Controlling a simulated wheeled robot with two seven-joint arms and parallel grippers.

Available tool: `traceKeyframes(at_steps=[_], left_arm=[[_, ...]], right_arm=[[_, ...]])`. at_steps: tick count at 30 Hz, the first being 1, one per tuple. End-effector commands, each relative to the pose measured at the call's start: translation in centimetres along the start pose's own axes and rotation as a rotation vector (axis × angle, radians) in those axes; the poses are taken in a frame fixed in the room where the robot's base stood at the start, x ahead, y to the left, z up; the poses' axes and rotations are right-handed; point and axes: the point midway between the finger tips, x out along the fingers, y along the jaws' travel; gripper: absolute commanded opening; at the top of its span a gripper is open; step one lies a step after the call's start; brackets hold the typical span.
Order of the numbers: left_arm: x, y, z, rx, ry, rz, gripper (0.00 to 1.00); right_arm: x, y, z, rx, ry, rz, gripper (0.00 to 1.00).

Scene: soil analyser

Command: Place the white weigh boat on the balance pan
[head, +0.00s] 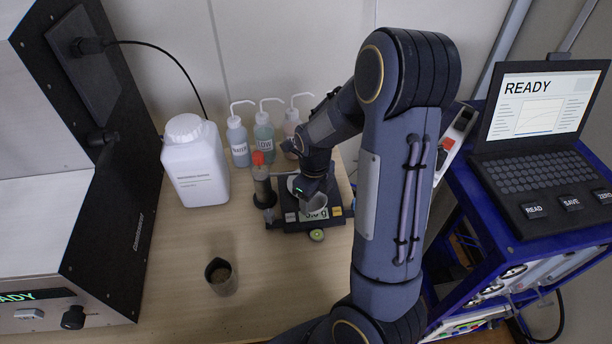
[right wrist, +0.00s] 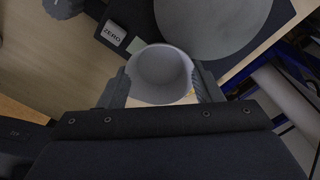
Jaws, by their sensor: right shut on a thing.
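The white weigh boat (right wrist: 162,72) is a small round cup, held between the two fingers of my right gripper (right wrist: 162,88) in the right wrist view. In the head view the boat (head: 316,203) shows just above the balance's display, and my right gripper (head: 311,190) is over the front of the balance (head: 288,222). The round grey balance pan (right wrist: 212,22) lies beyond the boat in the right wrist view, with the boat on the near side of it. In the head view my wrist hides most of the pan. My left gripper is out of view.
A dark cup of soil (head: 221,277) stands on the bench in front. A dark tube with a red top (head: 260,180) is just left of the balance. Wash bottles (head: 264,138) and a white jug (head: 195,165) stand behind. A laptop (head: 545,140) sits on the blue cart at right.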

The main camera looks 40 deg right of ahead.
Motion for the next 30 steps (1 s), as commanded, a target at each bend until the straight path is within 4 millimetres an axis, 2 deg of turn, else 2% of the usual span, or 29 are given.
traceKeyframes(at_steps=[3, 11, 18, 30], left_arm=[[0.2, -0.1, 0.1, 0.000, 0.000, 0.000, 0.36], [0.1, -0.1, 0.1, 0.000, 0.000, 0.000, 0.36], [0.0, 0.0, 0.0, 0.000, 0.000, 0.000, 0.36], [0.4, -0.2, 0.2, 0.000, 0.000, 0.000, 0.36]], right_arm=[[0.1, -1.9, 1.9, 0.000, 0.001, -0.001, 0.44], [0.0, -3.6, 3.7, -0.002, 0.001, 0.000, 0.44], [0.0, -6.1, 6.1, -0.003, 0.002, 0.001, 0.44], [0.5, -5.9, 6.0, -0.004, 0.002, 0.001, 0.44]])
